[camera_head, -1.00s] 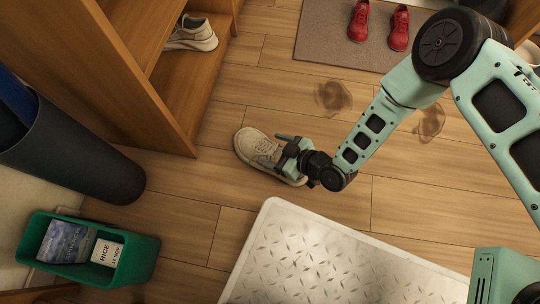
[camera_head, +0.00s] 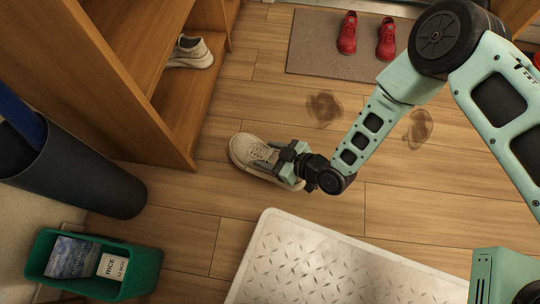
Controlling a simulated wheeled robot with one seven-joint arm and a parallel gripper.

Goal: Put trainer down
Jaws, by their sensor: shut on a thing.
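A beige trainer (camera_head: 250,151) with pale laces and a light sole shows left of centre, over the wooden floor. My gripper (camera_head: 270,160) is at the trainer's middle and right part, shut on it. The gripper body and wrist hide part of the trainer's heel end. From this high view I cannot tell whether the sole touches the floor. Another light trainer (camera_head: 190,54) sits in the wooden shelf unit (camera_head: 140,75) at the upper left.
A white metal tray (camera_head: 300,265) lies at the bottom centre. Red shoes (camera_head: 347,34) stand on a brown mat (camera_head: 318,50). Brown smudges (camera_head: 324,108) mark the floor. A green bin (camera_head: 140,275) and a dark cylindrical bin (camera_head: 85,180) are at the left.

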